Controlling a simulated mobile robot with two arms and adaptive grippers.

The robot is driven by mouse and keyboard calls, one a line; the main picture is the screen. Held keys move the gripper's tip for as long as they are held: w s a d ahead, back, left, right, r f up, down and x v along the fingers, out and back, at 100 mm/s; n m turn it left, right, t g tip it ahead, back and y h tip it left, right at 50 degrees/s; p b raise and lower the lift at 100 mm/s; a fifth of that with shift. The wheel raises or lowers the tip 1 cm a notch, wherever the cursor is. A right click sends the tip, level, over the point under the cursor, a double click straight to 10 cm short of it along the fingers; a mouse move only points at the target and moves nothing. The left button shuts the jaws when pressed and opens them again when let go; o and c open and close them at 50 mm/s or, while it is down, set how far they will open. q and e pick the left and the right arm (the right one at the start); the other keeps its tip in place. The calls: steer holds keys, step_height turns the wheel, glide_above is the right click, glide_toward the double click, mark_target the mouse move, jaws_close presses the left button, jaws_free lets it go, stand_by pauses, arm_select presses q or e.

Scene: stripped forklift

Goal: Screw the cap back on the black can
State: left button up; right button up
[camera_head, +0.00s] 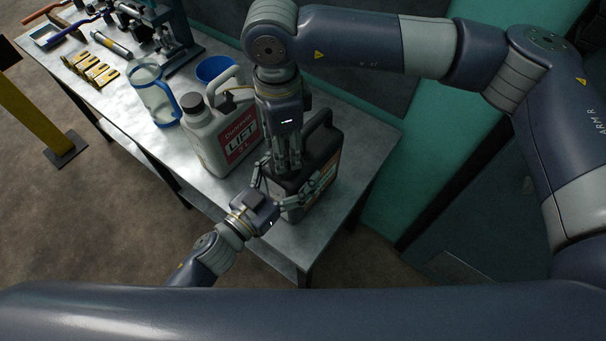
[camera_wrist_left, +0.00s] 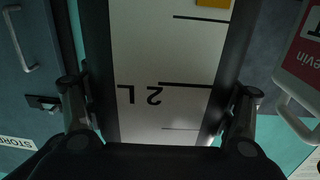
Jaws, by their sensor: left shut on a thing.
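The black can (camera_head: 322,150) stands upright near the bench's front right corner, with its handle at the back right. My left gripper (camera_head: 294,184) is shut on the can's body, one finger on each side. In the left wrist view, a pale marked side of the can (camera_wrist_left: 165,70) with "2 L" lies between the fingers. My right gripper (camera_head: 288,165) points down over the can's top with its fingers close together. The cap does not show; the right gripper hides that spot, so I cannot tell whether its fingers hold it.
A grey jug with a dark cap and red label (camera_head: 218,135) stands left of the can. A clear jug with blue trim (camera_head: 155,95) and a blue bowl (camera_head: 215,69) are behind it. Yellow parts (camera_head: 96,69) and tools lie farther left. The bench (camera_head: 362,140) is bare at right.

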steer(key=shift+o, duration=0.3)
steer(key=m, duration=0.5)
steer(key=shift+d+f+m, duration=0.1)
steer(key=shift+m, duration=0.6)
steer(key=o, duration=1.2)
steer(key=shift+d, duration=0.1)
steer(key=shift+o, duration=0.2)
steer(key=shift+w, duration=0.15)
steer(key=shift+w+r, duration=0.1)
steer(key=shift+r, duration=0.15)
step_height(320, 180, up, 12)
steer(key=shift+s+a+f, duration=0.25)
steer(key=shift+s+a, duration=0.05)
steer(key=shift+a, duration=0.15)
